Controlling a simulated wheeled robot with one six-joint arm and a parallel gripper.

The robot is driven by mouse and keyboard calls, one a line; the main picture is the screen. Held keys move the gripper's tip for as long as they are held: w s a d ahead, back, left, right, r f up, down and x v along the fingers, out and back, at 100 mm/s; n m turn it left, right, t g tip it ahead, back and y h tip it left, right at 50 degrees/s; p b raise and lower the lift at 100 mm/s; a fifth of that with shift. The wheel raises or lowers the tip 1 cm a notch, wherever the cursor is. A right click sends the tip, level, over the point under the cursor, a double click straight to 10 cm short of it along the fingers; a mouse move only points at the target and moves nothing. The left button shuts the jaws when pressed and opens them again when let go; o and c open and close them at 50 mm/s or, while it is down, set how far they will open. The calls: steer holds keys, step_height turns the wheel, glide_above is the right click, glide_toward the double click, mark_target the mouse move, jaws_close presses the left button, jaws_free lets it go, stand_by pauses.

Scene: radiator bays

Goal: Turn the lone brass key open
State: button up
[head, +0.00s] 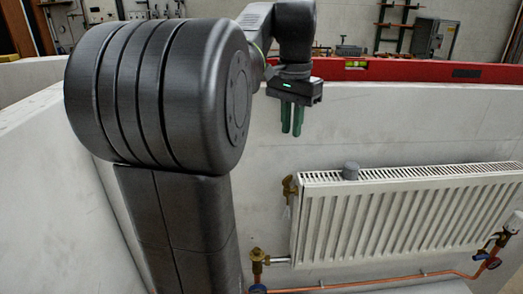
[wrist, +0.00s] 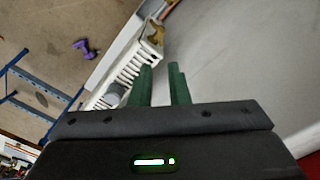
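A brass key-like fitting (head: 290,186) sits alone at the upper left corner of the white radiator (head: 330,222). It also shows as a brass piece (wrist: 156,33) beyond the fingertips in the wrist view. Its exact turn angle is too small to tell. My gripper (head: 291,132) hangs in the air above the radiator's left end, pointing down, apart from the fitting. Its two green fingers (wrist: 161,66) stand apart with a clear, empty gap between them in the wrist view.
A second brass valve (head: 257,262) stands at the radiator's lower left, and a white-capped valve (head: 513,222) at its right. A grey knob (head: 350,171) sits on the radiator top. A copper pipe (head: 380,280) runs below. A red spirit level (head: 400,70) lies on the wall top.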

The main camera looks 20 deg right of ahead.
mark_target(289, 176)
step_height(289, 176, down, 13)
steer(key=shift+d+f, duration=0.1)
steer(key=shift+f, duration=0.05)
stand_by(0.4)
jaws_close()
